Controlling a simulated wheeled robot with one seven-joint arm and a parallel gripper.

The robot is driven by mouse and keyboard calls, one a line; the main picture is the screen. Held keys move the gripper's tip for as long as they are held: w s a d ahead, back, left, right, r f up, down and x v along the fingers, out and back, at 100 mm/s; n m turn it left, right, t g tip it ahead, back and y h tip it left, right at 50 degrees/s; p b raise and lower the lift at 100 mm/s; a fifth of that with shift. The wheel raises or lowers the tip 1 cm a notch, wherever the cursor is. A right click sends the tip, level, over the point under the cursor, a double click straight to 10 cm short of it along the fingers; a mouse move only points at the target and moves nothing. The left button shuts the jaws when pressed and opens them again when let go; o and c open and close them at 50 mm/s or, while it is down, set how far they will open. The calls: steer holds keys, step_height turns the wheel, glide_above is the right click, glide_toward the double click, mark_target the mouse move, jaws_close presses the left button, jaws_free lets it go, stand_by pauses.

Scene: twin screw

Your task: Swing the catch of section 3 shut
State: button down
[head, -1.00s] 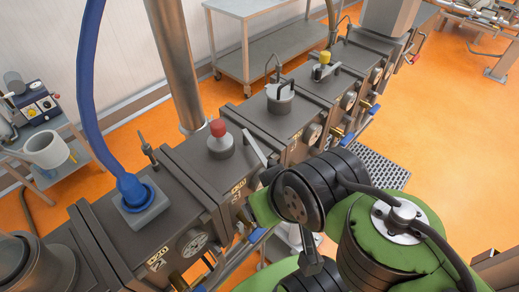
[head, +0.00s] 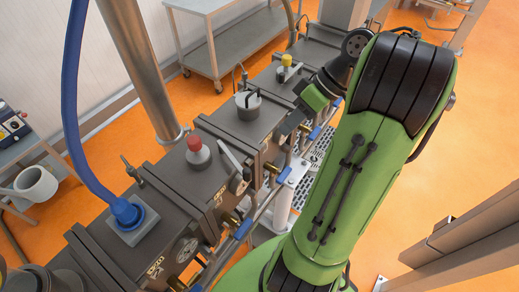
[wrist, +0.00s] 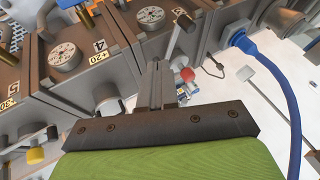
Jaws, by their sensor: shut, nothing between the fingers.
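A row of dark barrel sections (head: 205,125) runs from the lower left to the upper right in the head view. A light grey lever (head: 234,158), which looks like the catch, sticks up and out near the red-knobbed section. In the wrist view a grey lever with a dark end (wrist: 181,36) stands out from the barrel beyond my fingers; it appears to be the same one. I cannot read a number 3 beside it. My gripper (head: 284,134) is shut and empty, to the right of and farther along the row than the lever. Its fingers (wrist: 165,82) show apart from the lever.
A red knob (head: 198,152), a grey canister (head: 248,104) and a blue hose (head: 75,110) stand on the barrel. Blue-handled valves (head: 243,228) line its right side. Number plates 4 (wrist: 100,50) and 5 show in the wrist view.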

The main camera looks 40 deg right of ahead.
steer(key=shift+s+d, duration=0.65)
steer(key=shift+f, duration=0.1)
steer(key=w+a+f+b, duration=0.1)
steer(key=a+f+b, duration=0.5)
steer(key=a+f, duration=0.2)
steer(key=shift+w+a+b, duration=0.4)
steer(key=shift+a, duration=0.25)
steer(key=shift+w+a, duration=0.1)
steer(key=shift+a, duration=0.05)
